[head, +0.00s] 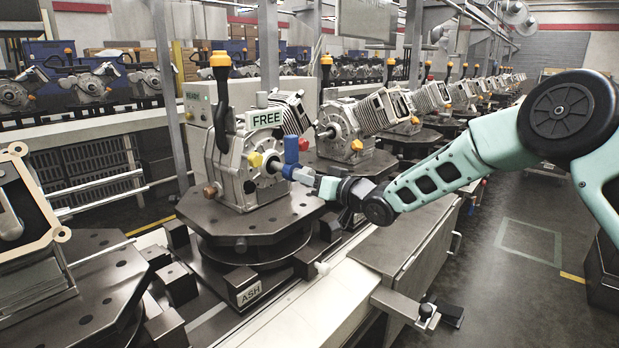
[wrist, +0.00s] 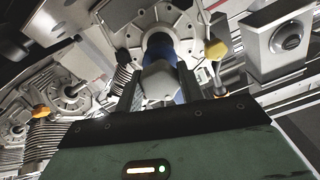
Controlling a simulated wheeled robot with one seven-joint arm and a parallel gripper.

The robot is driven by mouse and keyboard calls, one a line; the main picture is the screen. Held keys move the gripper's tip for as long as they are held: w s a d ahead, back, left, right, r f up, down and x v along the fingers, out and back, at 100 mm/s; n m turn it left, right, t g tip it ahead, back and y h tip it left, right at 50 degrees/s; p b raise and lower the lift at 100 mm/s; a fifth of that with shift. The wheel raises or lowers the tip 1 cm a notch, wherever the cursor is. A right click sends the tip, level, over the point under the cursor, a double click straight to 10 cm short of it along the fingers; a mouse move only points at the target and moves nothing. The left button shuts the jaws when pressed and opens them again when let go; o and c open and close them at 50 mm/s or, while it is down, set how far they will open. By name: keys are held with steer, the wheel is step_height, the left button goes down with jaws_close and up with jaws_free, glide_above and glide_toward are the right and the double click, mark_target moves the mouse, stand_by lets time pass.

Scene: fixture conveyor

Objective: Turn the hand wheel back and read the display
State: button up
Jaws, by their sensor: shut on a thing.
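The engine unit (head: 232,166) stands on a dark turntable fixture (head: 262,216) in the head view. A blue-and-grey handle piece (head: 290,171) sits at the shaft on the engine's front face; no full wheel rim shows. My gripper (head: 309,178) reaches in from the right and is shut on this piece. In the wrist view the grey end of the handle piece (wrist: 160,80) lies between the fingers of my gripper (wrist: 160,94), with the round shaft housing behind it.
A blue upright block (head: 291,149) and a red knob (head: 304,143) sit close above my gripper. A yellow knob (head: 254,160) is left of the shaft. A plate reading "ASH" (head: 249,294) is on the fixture. More engines line the conveyor; the right floor (head: 510,270) is clear.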

steer(key=shift+f, duration=0.15)
steer(key=o, duration=1)
steer(key=shift+s+d, duration=0.1)
steer(key=shift+d, duration=0.05)
steer(key=b+v, duration=0.2)
steer(key=v, duration=1.5)
steer(key=shift+s, duration=0.1)
steer(key=s+d+f+g+h+p, duration=0.1)
steer(key=s+g+h, duration=0.4)
steer(key=s, duration=1.4)
steer(key=s+d+f+g+h+p, duration=0.1)
steer(key=s+d+g+h+p, duration=0.2)
steer(key=s, duration=1.6)
steer(key=g+h, duration=0.3)
steer(key=h, duration=0.2)
steer(key=shift+d+n+h+p, duration=0.25)
steer(key=shift+n+h+p, duration=0.05)
steer(key=shift+n+p, duration=0.1)
